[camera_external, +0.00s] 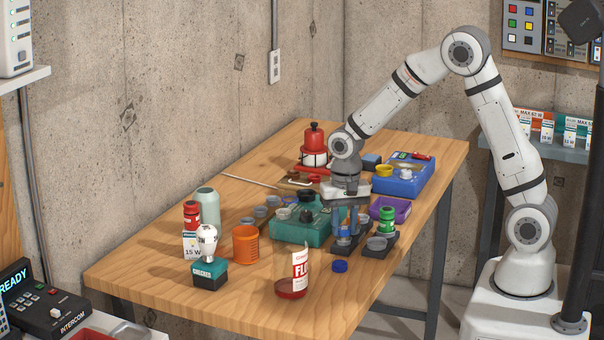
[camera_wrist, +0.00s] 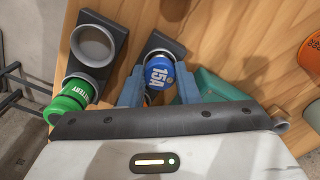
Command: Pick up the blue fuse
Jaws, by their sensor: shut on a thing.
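The blue fuse (camera_wrist: 158,72), marked 15A, stands between the two blue-grey fingers of my gripper (camera_wrist: 159,84) in the wrist view. The fingers are shut on its sides. A dark holder (camera_wrist: 162,44) shows just beyond the fuse; I cannot tell whether the fuse's lower end is still seated in it. In the external view my gripper (camera_external: 346,222) points straight down over the dark holders at the right front of the table, and its fingers mostly hide the fuse.
A teal box (camera_external: 290,232) stands left of my gripper. A blue cap (camera_external: 340,266) and a glass jar (camera_external: 292,284) are in front. The near right corner is bare.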

